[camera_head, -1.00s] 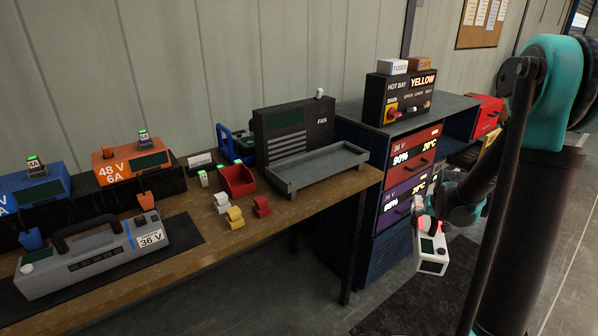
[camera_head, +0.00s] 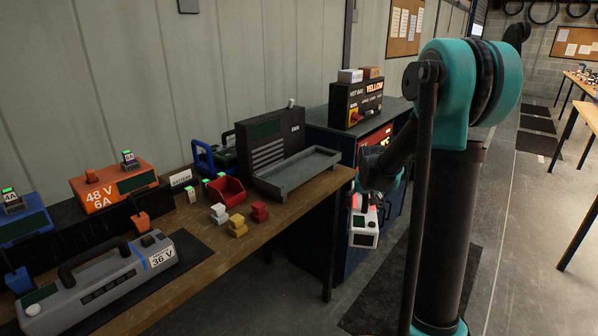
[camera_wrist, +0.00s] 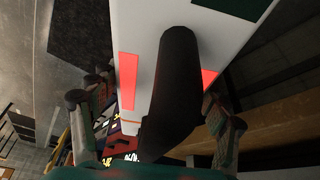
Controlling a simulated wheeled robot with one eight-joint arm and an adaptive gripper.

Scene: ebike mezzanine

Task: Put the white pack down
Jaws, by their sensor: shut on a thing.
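The white pack (camera_head: 364,234) hangs in the air in front of the dark blue cabinet, beyond the bench's right end. It has a dark handle and red patches. My gripper (camera_head: 364,203) is above it and shut on it; my arm hides part of the gripper. In the wrist view the pack (camera_wrist: 215,50) fills the upper middle, with its dark handle (camera_wrist: 176,85) running down between my gripper's fingers (camera_wrist: 160,120). The pack's underside is clear of the floor in the head view.
The wooden bench (camera_head: 285,215) holds a grey tray (camera_head: 300,172) by the fan unit (camera_head: 268,140), a red bin (camera_head: 226,190), small coloured blocks and a grey 36 V pack (camera_head: 95,280). Chargers (camera_head: 115,184) stand behind. A dark mat (camera_head: 400,285) lies on the floor.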

